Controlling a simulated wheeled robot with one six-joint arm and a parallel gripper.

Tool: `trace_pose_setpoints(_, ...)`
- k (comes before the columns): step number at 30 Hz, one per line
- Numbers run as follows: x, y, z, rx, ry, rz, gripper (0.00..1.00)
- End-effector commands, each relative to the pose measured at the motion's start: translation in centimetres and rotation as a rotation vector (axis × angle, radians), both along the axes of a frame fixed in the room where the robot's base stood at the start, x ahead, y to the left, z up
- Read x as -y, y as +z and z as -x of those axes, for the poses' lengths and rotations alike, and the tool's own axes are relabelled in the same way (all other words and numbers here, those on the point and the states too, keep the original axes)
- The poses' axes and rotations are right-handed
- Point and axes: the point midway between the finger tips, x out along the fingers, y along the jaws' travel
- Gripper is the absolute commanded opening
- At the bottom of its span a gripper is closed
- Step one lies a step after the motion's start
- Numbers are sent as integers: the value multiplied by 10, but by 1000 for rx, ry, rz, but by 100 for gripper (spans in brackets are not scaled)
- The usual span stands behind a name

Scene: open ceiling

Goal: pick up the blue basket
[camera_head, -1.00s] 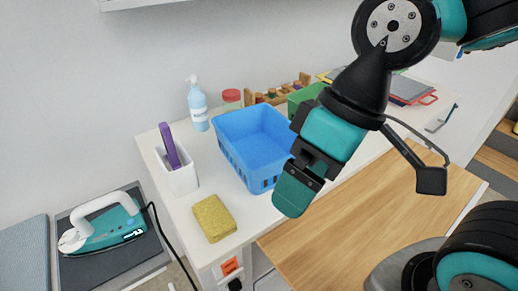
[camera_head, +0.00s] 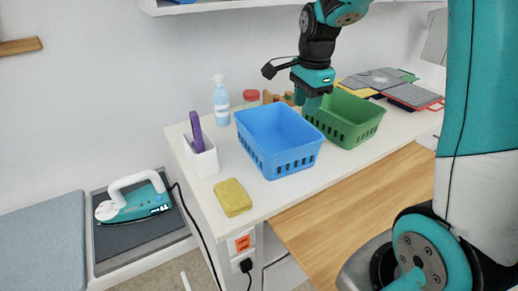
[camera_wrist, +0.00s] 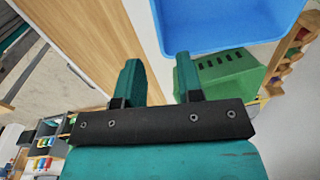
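The blue basket (camera_head: 290,161) stands upright on the white counter in the head view and looks empty. In the wrist view the blue basket (camera_wrist: 220,28) fills the top right and is cut off by the frame edge. My gripper (camera_head: 311,104) points down in the head view, near the basket's back right corner and beside the green basket. In the wrist view my gripper (camera_wrist: 157,65) has its two teal fingers apart with nothing between them. I cannot tell its exact height above the counter.
The green basket (camera_head: 349,122) is close to the right of the blue one. A white holder (camera_head: 203,162) with a purple item, a spray bottle (camera_head: 221,104) and a yellow sponge (camera_head: 233,198) are to the left. A shelf (camera_head: 190,5) hangs above. An iron (camera_head: 132,202) sits lower left.

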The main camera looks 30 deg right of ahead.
Motion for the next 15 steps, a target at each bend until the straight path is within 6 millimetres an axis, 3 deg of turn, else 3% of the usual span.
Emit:
trace_pose_setpoints(5, -3, -27, -3, -8, -11, 0, 34)
trace_pose_setpoints(15, -6, -101, -8, -7, -2, 0, 34)
